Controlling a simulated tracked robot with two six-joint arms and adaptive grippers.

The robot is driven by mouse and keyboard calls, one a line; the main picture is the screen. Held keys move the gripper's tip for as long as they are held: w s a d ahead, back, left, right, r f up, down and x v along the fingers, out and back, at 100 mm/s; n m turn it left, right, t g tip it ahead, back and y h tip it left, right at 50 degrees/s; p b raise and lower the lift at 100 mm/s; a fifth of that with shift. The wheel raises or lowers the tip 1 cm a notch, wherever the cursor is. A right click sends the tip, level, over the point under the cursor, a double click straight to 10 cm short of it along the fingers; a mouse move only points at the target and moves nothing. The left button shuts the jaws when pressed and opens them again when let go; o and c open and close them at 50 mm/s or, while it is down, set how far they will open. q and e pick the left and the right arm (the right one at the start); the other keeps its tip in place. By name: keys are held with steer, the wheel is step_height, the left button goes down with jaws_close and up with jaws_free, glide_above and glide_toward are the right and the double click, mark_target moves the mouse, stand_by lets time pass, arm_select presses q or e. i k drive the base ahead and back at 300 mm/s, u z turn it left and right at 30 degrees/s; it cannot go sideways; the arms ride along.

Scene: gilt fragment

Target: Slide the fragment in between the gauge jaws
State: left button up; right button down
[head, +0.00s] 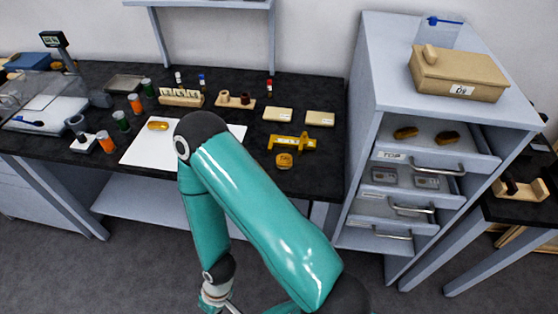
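A yellow gauge (292,142) lies on the black bench top, right of the white sheet. A small rounded amber-gold piece (284,160) lies just in front of it; I cannot tell whether they touch. Another gold oval piece (158,126) lies on the white sheet (140,150). Which piece is the fragment is not clear from this view. One teal arm of mine rises from the lower right, bends over the sheet and drops to the bottom edge. Its wrist shows there, but its gripper fingers are out of sight. My other arm is not seen.
Pale blocks (277,114), a vial rack (181,97) and several capped jars (122,121) stand on the bench. Right of it, a grey cabinet (363,130) has its top drawer (445,160) open, with two brown pieces inside. A tan box (458,73) sits on top.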

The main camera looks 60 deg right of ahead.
mark_target(284, 162)
steer(key=z, duration=0.15)
steer(key=k, duration=1.3)
steer(key=z, duration=0.7)
steer(key=i, duration=1)
steer(key=u, duration=0.05)
